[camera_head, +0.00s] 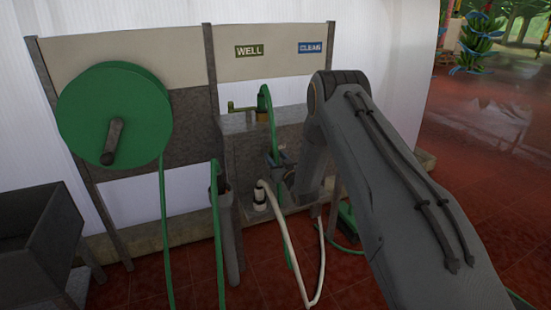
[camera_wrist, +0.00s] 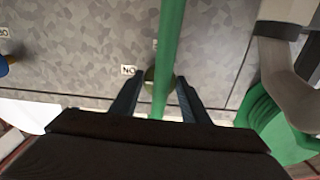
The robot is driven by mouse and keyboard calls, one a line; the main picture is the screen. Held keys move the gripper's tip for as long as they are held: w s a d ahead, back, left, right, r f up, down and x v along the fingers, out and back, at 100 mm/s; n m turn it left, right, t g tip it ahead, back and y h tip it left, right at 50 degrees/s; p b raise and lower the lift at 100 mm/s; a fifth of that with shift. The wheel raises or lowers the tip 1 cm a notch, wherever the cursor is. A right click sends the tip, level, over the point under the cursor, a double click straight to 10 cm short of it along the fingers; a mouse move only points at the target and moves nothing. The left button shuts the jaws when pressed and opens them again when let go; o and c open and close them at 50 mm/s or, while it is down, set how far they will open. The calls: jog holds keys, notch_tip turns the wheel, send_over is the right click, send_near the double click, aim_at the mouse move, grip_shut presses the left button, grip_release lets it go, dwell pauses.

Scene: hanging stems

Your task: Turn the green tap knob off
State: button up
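In the head view a small green tap handle (camera_head: 231,107) shows under the WELL sign, beside a green hose (camera_head: 265,98) that arches over the grey stand. I cannot tell whether it is the tap knob. My gripper (camera_head: 281,160) is low at the stand's front, partly hidden by my arm. In the wrist view my gripper (camera_wrist: 158,100) has its two dark fingers apart, with a green hose (camera_wrist: 169,60) running between them in the picture. A rounded olive-green part (camera_wrist: 149,76) shows behind that hose, mostly hidden. I cannot tell whether the fingers touch either one.
A white hose (camera_head: 287,235) loops from the stand to the red floor. In the wrist view a green faceted part (camera_wrist: 270,125) lies right of the fingers, and a "NO" label (camera_wrist: 128,70) is near the left finger.

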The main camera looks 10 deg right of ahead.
jog(key=c, duration=0.4)
jog(key=shift+o, duration=0.2)
jog(key=shift+m, duration=0.3)
jog(key=m+b, duration=0.1)
jog(key=m, duration=0.2)
jog(key=m+b, duration=0.1)
jog(key=m, duration=0.4)
jog(key=shift+a, duration=0.1)
jog(key=m+b, duration=0.1)
jog(key=m, duration=0.3)
jog(key=shift+r+m+b, duration=0.15)
jog(key=shift+m+b, duration=0.2)
jog(key=shift+m, duration=2.15)
